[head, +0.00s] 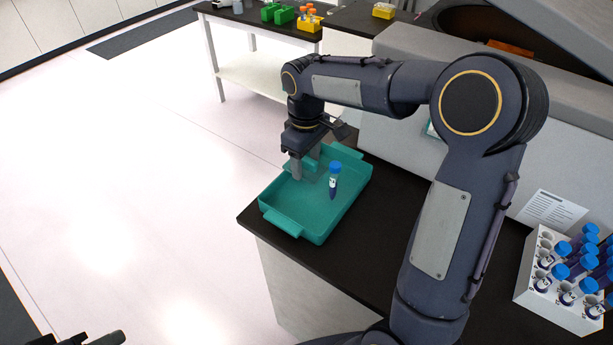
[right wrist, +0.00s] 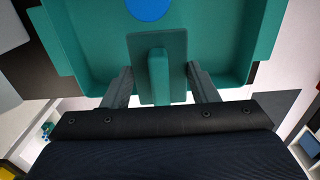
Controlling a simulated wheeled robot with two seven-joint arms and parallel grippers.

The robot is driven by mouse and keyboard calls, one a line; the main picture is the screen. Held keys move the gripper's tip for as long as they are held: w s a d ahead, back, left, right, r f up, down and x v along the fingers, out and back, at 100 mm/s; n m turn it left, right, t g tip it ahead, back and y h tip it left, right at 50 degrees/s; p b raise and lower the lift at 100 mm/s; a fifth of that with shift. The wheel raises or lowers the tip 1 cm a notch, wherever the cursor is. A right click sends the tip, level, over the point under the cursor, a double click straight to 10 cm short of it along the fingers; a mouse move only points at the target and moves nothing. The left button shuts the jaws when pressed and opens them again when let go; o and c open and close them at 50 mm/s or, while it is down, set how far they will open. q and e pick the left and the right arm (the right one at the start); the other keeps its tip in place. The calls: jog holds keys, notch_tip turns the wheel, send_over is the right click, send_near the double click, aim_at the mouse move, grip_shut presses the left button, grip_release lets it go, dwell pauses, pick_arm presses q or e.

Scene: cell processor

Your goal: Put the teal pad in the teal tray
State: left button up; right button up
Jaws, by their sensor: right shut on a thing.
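The teal tray (head: 325,222) sits on the dark counter near its left corner. My right gripper (head: 305,172) reaches down into the tray's far left part. In the head view the pad (head: 313,164) is partly hidden by the fingers. A dark part of my left gripper (head: 95,340) shows at the bottom left edge, too little to judge.
A blue-capped tube (head: 334,182) stands in the tray close beside the pad. A white rack (head: 545,300) with several blue-capped tubes stands at the right. A grey machine (head: 400,160) borders the counter behind. A far table holds green and yellow racks (head: 308,22).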

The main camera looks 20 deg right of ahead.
aim_at(306, 170)
jog(key=shift+f, duration=2.85)
jog(key=shift+f, duration=0.15)
jog(key=o, duration=1.5)
